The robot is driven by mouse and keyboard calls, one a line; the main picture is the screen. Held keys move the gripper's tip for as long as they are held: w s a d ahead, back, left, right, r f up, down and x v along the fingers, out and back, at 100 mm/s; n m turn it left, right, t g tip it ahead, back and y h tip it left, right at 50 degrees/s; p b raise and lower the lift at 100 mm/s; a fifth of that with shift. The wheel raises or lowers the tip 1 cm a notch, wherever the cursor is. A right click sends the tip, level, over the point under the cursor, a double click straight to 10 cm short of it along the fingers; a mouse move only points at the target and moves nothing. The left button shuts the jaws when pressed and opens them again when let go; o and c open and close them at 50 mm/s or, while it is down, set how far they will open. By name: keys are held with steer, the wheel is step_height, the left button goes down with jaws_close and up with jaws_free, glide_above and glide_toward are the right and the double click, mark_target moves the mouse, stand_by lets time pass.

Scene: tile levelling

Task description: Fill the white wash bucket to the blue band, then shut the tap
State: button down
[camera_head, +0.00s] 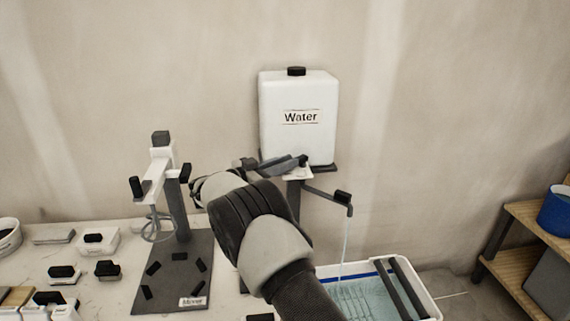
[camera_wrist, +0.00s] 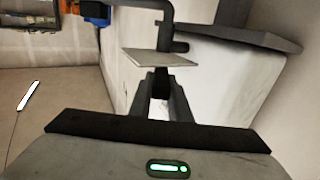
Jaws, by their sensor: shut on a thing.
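The white wash bucket (camera_head: 428,292) stands at the lower right of the head view, with a blue band (camera_head: 346,277) along its inner wall. Pale blue water (camera_head: 362,300) lies in it, its surface seemingly below the band at the far wall. A thin stream (camera_head: 345,240) runs from the tap spout (camera_head: 343,197) into the bucket, so the tap is open. In the wrist view my gripper (camera_wrist: 161,98) is shut on a small dark piece, apparently the tap lever (camera_wrist: 160,80), mostly hidden between the fingers.
Dark rollers (camera_head: 402,286) lie across the bucket's right part. A mixer stand (camera_head: 172,270) stands left of my arm, with several small blocks on the pale worktop. A wooden shelf (camera_head: 505,270) with a blue bucket (camera_head: 556,211) is at the right.

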stand_by(0.4)
steer(key=c, duration=1.6)
jaws_free()
steer(key=shift+c, duration=0.2)
steer(key=v, duration=0.7)
steer(key=shift+s+a, duration=0.15)
steer(key=shift+a, duration=0.05)
